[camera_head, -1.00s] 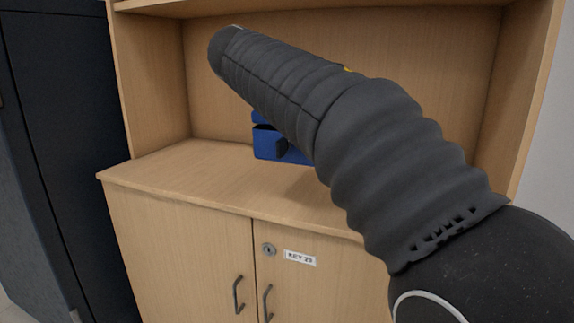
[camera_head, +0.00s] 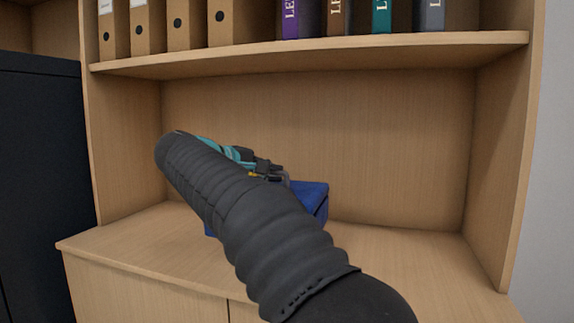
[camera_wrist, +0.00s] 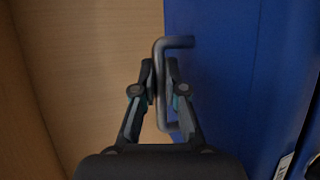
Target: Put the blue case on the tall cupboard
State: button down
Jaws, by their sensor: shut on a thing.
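The blue case (camera_head: 312,197) is in the niche of the tall wooden cupboard (camera_head: 350,255), over its worktop and partly hidden behind my arm. I cannot tell whether its underside touches the worktop. My gripper (camera_head: 277,173) is at the case's near upper side in the head view, largely hidden behind my arm. In the wrist view, my gripper (camera_wrist: 160,68) is shut on the grey bar handle (camera_wrist: 161,105) of the case. The blue face (camera_wrist: 235,80) of the case fills the right of that view.
A shelf (camera_head: 310,52) hangs above the niche, with tan box files (camera_head: 148,35) and lettered binders (camera_head: 338,17) on it. Side panels (camera_head: 497,170) close the niche at both sides. Worktop is bare to the right (camera_head: 410,262). A dark cabinet (camera_head: 38,180) stands at left.

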jog(key=shift+w+a+f, duration=0.3)
jog(key=shift+w+a, duration=0.05)
jog(key=shift+a, duration=0.2)
jog(key=shift+w+a+f, duration=0.3)
jog(key=shift+w+a, duration=0.05)
jog(key=shift+a, duration=0.2)
jog(key=shift+f+b, duration=0.65)
jog(key=shift+f, duration=1.4)
jog(key=c, duration=1.2)
grip_release()
jog(key=shift+f, duration=0.15)
jog(key=p+v, duration=0.1)
jog(key=v, duration=1.1)
jog(key=shift+p, duration=0.3)
jog(key=shift+s, duration=0.15)
